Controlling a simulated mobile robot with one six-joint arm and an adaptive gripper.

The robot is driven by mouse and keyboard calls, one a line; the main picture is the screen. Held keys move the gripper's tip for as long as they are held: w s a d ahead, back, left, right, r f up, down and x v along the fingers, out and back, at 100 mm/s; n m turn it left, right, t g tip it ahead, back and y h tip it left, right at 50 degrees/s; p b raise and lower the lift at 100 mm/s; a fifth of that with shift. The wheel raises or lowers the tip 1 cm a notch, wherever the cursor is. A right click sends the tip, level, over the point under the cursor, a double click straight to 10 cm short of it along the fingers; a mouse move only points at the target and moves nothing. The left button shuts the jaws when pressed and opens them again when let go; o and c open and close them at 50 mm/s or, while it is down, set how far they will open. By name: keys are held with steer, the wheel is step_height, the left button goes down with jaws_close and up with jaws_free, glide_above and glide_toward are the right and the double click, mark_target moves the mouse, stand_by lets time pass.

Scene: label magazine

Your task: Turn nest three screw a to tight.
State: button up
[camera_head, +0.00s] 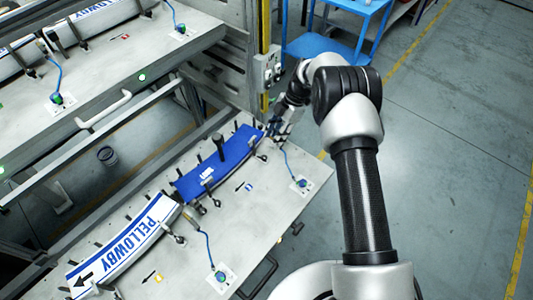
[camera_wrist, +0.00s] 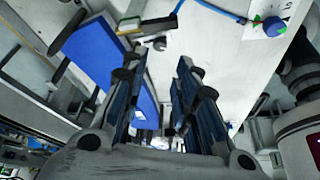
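A blue curved panel (camera_head: 240,149) lies in the nest at the upper right of the near plate, with dark clamps along its edges. Small clamp screws show at its front edge, one near the right end (camera_head: 262,156) and one near the left. I cannot read which is screw a. My gripper (camera_head: 278,132) is beside the right end of this panel. In the wrist view my gripper (camera_wrist: 157,110) has its fingers apart, with nothing seen held between them. The blue panel (camera_wrist: 98,55) is to their left. A small round metal part (camera_wrist: 160,43) shows beyond the fingertips.
A white and blue PELLOWBY panel (camera_head: 128,240) lies in the nest at the lower left. Blue knobs with cables stand on the plate, one at the right (camera_head: 300,182) and one near the front (camera_head: 221,276). A grey frame post and blue cart (camera_head: 325,45) stand behind.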

mark_target(264, 156)
steer(key=b+x, duration=0.1)
steer(key=x, duration=0.8)
steer(key=shift+f, duration=0.3)
steer(key=shift+c, duration=0.2)
jaws_close()
